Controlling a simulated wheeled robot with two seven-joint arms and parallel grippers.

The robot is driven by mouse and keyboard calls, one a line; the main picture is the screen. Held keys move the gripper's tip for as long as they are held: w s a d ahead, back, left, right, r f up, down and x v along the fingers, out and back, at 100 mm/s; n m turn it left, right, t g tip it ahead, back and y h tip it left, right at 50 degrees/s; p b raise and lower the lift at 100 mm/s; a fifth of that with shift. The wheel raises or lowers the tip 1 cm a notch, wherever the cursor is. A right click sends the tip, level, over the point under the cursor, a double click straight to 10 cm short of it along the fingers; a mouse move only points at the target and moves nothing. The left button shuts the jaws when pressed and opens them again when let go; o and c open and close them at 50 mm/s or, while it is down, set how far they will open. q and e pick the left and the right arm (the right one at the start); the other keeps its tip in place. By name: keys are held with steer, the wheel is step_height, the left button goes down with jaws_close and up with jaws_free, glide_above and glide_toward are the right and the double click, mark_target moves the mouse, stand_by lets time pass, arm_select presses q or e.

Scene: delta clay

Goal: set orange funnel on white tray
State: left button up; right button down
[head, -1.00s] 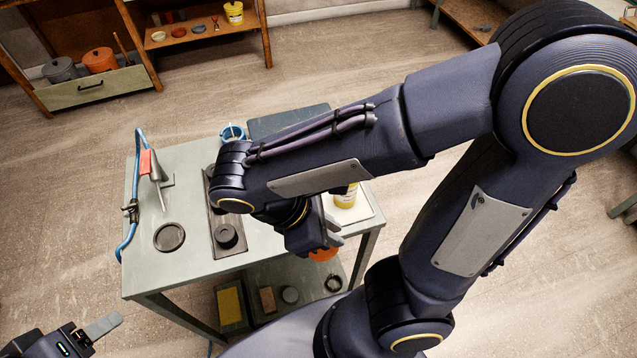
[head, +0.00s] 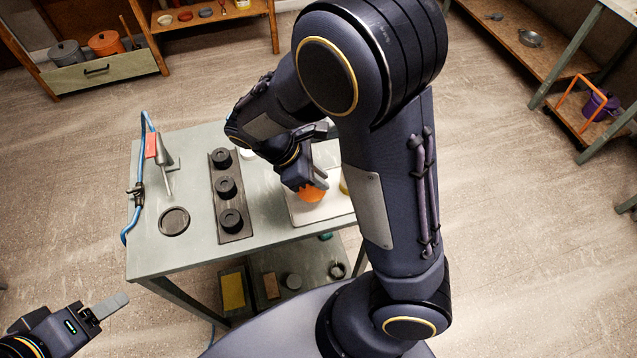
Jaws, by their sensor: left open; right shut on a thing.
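The orange funnel (head: 312,193) is in the grip of my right gripper (head: 314,184), over the left part of the white tray (head: 304,216). I cannot tell whether it touches the tray. The tray lies on the right part of the grey-green table, partly hidden by my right arm. My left gripper (head: 108,306) is open and empty at the lower left, away from the table.
A dark rack (head: 237,236) with black round pieces stands left of the tray. A round black dish (head: 174,221) and a metal nozzle with a blue hose (head: 147,120) are further left. A yellow thing (head: 344,186) on the tray is mostly hidden behind my arm.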

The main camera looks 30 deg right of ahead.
steer(key=shift+w+f, duration=0.1)
steer(key=shift+f, duration=1.55)
steer(key=shift+f+b, duration=0.1)
steer(key=shift+b, duration=0.2)
steer(key=c, duration=1.4)
jaws_free()
